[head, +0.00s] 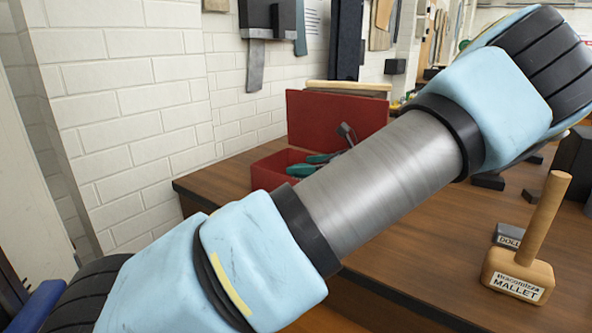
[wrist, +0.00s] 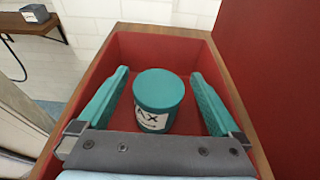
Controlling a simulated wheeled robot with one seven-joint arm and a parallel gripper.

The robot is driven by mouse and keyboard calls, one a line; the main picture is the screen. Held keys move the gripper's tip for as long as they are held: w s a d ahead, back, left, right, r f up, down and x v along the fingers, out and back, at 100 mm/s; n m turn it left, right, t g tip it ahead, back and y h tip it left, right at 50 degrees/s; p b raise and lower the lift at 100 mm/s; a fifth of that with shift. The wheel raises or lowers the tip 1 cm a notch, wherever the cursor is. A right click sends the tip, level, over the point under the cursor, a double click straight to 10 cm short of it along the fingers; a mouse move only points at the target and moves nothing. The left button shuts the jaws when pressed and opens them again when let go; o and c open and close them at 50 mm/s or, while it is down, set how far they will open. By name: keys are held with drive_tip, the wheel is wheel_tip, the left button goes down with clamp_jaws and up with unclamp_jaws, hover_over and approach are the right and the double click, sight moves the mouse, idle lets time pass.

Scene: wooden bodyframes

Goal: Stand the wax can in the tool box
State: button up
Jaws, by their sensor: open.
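The wax can (wrist: 159,97) is a teal can with a white label reading "AX". In the wrist view it stands upright inside the red tool box (wrist: 165,47), apart from the walls that show. My gripper (wrist: 159,76) is open, with one teal finger on each side of the can and a visible gap at both sides. In the head view the tool box (head: 263,176) stands on the bench with its red lid (head: 335,115) raised. Teal parts show in the box there, but my arm hides much of it and I cannot pick out the can.
A wooden mallet (head: 520,262) stands on the brown workbench (head: 440,235) at the right, beside a dark labelled block (head: 508,236). Several dark blocks lie farther back. A white brick wall (head: 130,90) rises behind and left of the bench. My arm crosses the middle of the head view.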

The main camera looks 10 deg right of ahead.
drive_tip(key=b+v, duration=0.1)
drive_tip(key=v, duration=0.7)
